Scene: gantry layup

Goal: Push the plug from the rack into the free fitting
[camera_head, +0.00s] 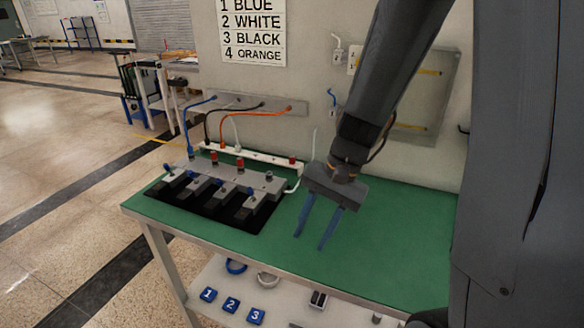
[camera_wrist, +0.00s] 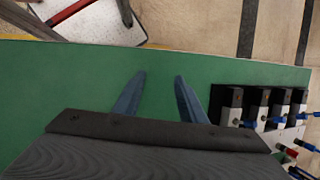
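My gripper (camera_head: 310,241) is open and empty above the green bench top (camera_head: 375,235), right of a grey block of fittings (camera_head: 232,179) on a black base. In the wrist view its two blue fingers (camera_wrist: 160,75) are apart with only green surface between them. Several fittings in the block carry blue or red parts; I cannot tell which one is free. A white strip (camera_head: 262,156) behind the block bears small red parts. Blue, black, orange and white cables hang from a grey wall bar (camera_head: 245,103). I cannot tell which item is the task's plug.
A sign (camera_head: 252,30) on the wall lists blue, white, black, orange. A grey panel (camera_head: 418,95) is mounted at the right. A lower shelf holds blue numbered tiles (camera_head: 231,305) and rings (camera_head: 236,266). The bench top right of my gripper is clear.

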